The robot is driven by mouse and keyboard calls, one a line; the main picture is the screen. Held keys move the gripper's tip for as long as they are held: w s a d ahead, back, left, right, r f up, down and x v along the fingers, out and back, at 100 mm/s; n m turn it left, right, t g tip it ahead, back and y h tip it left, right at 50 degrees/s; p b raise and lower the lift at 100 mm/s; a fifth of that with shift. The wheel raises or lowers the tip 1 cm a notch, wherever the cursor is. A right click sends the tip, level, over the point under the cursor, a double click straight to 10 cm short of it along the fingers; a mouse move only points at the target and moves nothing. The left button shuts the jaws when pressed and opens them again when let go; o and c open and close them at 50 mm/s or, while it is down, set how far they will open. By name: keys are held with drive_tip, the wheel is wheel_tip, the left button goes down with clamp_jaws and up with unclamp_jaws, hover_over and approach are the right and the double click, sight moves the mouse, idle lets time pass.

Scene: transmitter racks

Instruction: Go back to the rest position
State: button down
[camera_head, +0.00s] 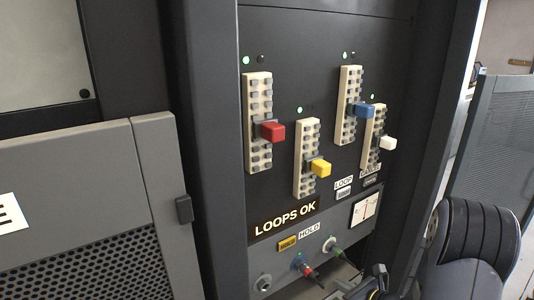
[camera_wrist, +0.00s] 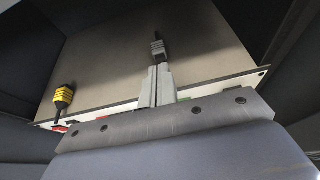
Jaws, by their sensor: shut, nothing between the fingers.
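My gripper (camera_wrist: 159,72) is shut and empty in the wrist view, its two grey fingers pressed together. A grey ribbed piece with a dark stem (camera_wrist: 158,47) shows just beyond the fingertips; I cannot tell whether they touch. A yellow and black ribbed piece (camera_wrist: 63,97) stands apart to the left. In the head view, my dark arm fills the lower right, and the gripper end is small and partly cut off near the bottom edge, close to the panel's lower sockets.
The rack panel carries red (camera_head: 273,132), yellow (camera_head: 320,169), blue (camera_head: 364,111) and white (camera_head: 388,143) slider handles. A perforated grey cabinet (camera_head: 85,230) stands left.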

drive_tip(key=x, duration=0.6)
drive_tip(key=shift+a+f, duration=0.2)
drive_tip(key=shift+s, duration=0.15)
